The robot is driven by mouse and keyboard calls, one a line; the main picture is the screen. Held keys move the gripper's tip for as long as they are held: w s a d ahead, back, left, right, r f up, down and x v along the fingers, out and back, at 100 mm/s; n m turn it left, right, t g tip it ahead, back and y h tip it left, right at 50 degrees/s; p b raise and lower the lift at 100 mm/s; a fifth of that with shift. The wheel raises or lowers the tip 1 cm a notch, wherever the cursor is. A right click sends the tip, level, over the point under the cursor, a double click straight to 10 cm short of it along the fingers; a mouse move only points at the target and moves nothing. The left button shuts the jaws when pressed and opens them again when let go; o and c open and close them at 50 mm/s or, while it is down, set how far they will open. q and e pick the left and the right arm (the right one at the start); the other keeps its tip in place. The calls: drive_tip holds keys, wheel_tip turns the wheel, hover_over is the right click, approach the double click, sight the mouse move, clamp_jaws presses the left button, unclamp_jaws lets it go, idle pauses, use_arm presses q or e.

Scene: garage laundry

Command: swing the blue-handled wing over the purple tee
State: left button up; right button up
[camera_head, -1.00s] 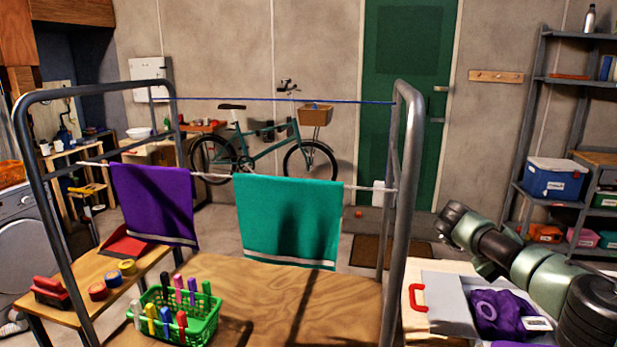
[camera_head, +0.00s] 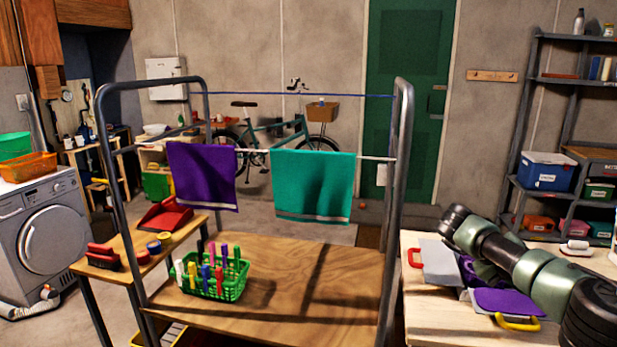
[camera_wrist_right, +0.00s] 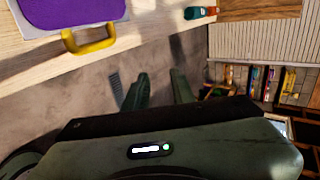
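A grey folding board lies on the light wooden table at the right, partly behind my right arm. Its grey wing (camera_head: 440,262) has a red handle (camera_head: 414,257). The purple tee (camera_head: 508,301) lies flat on the board's near side, with a yellow handle (camera_head: 517,323) sticking out beside it. In the right wrist view the purple tee (camera_wrist_right: 70,12) and yellow handle (camera_wrist_right: 88,41) show at top left. No blue handle is visible. My right gripper (camera_wrist_right: 160,80) has its fingers apart and empty, off the table's edge. My left gripper is out of view.
A metal rack (camera_head: 399,200) with purple (camera_head: 203,177) and teal (camera_head: 312,185) towels stands left of the table. A green basket of markers (camera_head: 213,287) sits on its wooden shelf. A white roller-like item (camera_head: 577,247) lies at the table's back right.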

drive_tip(key=a+f+n+t+y, duration=0.1)
drive_tip(key=a+f+y, duration=0.3)
drive_tip(key=a+f, duration=0.6)
drive_tip(key=a+f+n+y, duration=0.2)
drive_tip(key=a+f+y, duration=0.35)
drive_tip(key=f, duration=0.85)
drive_tip(key=s+a+f+m+t+y, duration=0.35)
drive_tip(key=a+f+m+y, duration=0.2)
drive_tip(key=a+f, duration=0.6)
drive_tip(key=s+a+f+m+t+y, duration=0.3)
drive_tip(key=s+a+f+m+y, duration=0.3)
drive_tip(key=a, duration=1)
drive_tip(key=s+d+f+m+t+h, duration=0.2)
drive_tip(key=s+d+f+m+h, duration=0.1)
drive_tip(key=s+d+f+m, duration=0.35)
drive_tip(key=s+d+f+m+t+h, duration=0.2)
drive_tip(key=s+d+f+m+h, duration=0.15)
drive_tip(key=s+f+m, duration=0.45)
drive_tip(key=s+d+f+m+g+h, duration=0.1)
drive_tip(key=s+d+f+m+g, duration=0.1)
drive_tip(key=s, duration=0.8)
drive_tip(key=s+d+f+m+g+h, duration=0.1)
drive_tip(key=s+d+f+m+g, duration=0.2)
drive_tip(key=s, duration=0.7)
drive_tip(key=s+d+f+m+g+h, duration=0.1)
drive_tip(key=s+f, duration=0.4)
drive_tip(key=s, duration=0.5)
drive_tip(key=shift+d+f+m+g+h, duration=0.4)
drive_tip(key=shift+d+m+g, duration=0.5)
drive_tip(key=shift+m, duration=0.2)
